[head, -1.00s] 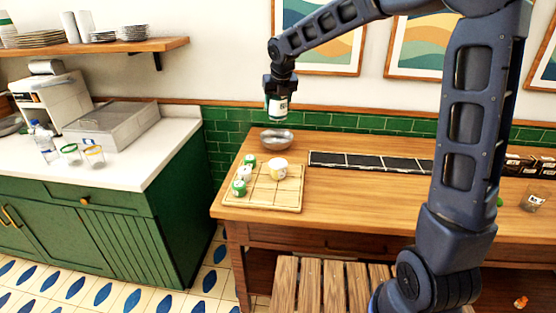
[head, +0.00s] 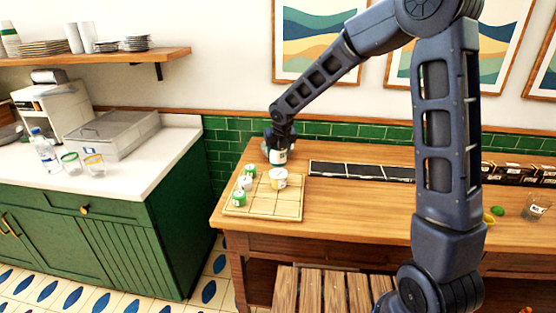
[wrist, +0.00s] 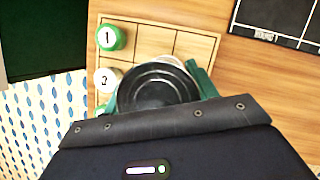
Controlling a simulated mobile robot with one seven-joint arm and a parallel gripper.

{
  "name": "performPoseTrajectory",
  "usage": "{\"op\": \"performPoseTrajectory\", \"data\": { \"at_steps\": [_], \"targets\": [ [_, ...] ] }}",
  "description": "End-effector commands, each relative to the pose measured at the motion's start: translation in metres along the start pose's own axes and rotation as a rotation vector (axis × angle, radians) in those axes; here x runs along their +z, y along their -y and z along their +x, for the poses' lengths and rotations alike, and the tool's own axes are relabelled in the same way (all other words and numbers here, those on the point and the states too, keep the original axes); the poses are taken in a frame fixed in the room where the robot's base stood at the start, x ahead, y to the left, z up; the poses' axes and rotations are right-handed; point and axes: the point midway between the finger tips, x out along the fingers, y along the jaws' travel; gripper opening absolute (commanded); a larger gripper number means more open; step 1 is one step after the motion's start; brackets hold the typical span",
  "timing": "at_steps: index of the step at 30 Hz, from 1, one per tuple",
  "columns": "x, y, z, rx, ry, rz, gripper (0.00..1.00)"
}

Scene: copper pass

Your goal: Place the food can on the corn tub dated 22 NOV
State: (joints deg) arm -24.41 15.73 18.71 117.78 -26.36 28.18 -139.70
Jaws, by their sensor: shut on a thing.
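My gripper (head: 277,150) is shut on the food can (head: 277,158), which has a white label and green band. In the wrist view the can (wrist: 155,88) shows its dark round top between the green-edged fingers. A white tub with a yellow label (head: 279,181) stands on the wooden grid tray (head: 262,209). In the head view the can is just above the tub; I cannot tell whether they touch. In the wrist view only a pale rim of the tub (wrist: 176,62) shows past the can. Its date is too small to read.
Several green-and-white numbered pots (head: 239,198) line the tray's left side, close to the tub. A black segmented strip (head: 360,171) lies to the right. A glass (head: 536,207) stands far right.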

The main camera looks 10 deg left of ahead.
Motion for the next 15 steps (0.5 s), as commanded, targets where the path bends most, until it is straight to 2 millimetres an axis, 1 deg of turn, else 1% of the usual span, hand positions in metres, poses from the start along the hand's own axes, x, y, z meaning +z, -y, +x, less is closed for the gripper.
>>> {"op": "performPoseTrajectory", "data": {
  "at_steps": [9,15],
  "targets": [
    [-0.015,-0.001,0.034,0.000,-0.001,-0.002,0.20],
    [-0.015,0.000,0.036,0.000,0.000,0.000,0.20]
  ]
}}
